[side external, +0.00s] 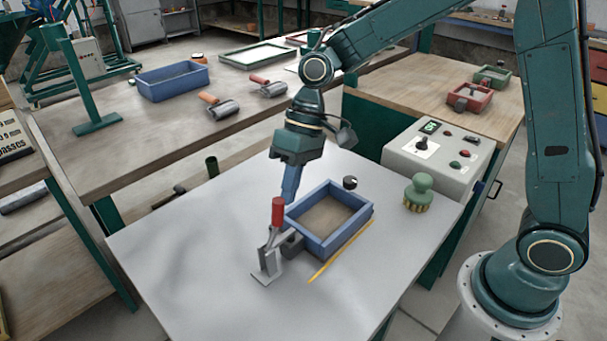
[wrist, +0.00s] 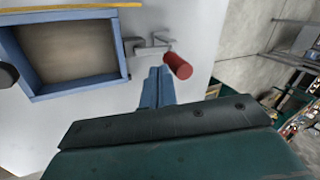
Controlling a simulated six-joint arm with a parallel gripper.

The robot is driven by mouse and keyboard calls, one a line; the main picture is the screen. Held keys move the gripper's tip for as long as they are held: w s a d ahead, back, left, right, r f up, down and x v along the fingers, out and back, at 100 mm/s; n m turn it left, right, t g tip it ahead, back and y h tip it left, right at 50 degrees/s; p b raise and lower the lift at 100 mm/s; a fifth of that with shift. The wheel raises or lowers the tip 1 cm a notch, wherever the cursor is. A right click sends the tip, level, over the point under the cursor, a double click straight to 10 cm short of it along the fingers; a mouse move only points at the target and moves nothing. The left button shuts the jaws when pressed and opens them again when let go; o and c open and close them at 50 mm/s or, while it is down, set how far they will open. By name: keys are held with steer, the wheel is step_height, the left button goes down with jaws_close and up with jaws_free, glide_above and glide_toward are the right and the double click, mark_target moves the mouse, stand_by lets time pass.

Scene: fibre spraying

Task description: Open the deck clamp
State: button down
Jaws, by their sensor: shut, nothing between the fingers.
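The deck clamp (side external: 268,262) is a grey metal toggle clamp with a red handle (side external: 278,211), at the left side of a blue deckle frame (side external: 327,221) on the pale table. The handle stands roughly upright. In the wrist view the red handle (wrist: 178,66) points toward the camera, and the grey clamp arm (wrist: 150,47) reaches toward the blue frame (wrist: 62,92). My gripper (side external: 286,198) has its blue fingers shut and empty, pointing down close to the handle. In the wrist view the fingertips (wrist: 159,71) appear just beside the handle; I cannot tell whether they touch it.
A yellow stick (side external: 340,252) lies along the frame's near side. A black knob-like piece (side external: 350,182) sits behind the frame. A green brush (side external: 418,192) and a control box (side external: 440,155) stand to the right. The table's left part is clear.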

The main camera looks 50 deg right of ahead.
steer(key=shift+a+r+h, duration=0.3)
steer(key=shift+a+h, duration=0.2)
steer(key=shift+h, duration=0.1)
stand_by(0.3)
steer(key=shift+a+r+h, duration=0.2)
steer(key=shift+a+h, duration=0.25)
steer(key=shift+a, duration=0.05)
steer(key=shift+a+r+h, duration=0.2)
steer(key=shift+a+h, duration=0.25)
steer(key=a+f+h, duration=0.1)
steer(key=a+h, duration=0.2)
steer(key=a, duration=0.7)
stand_by(0.3)
steer(key=shift+a, duration=0.1)
stand_by(0.3)
step_height(320, 180, up, 8)
steer(key=shift+w+h, duration=0.3)
steer(key=shift+w, duration=0.05)
stand_by(0.3)
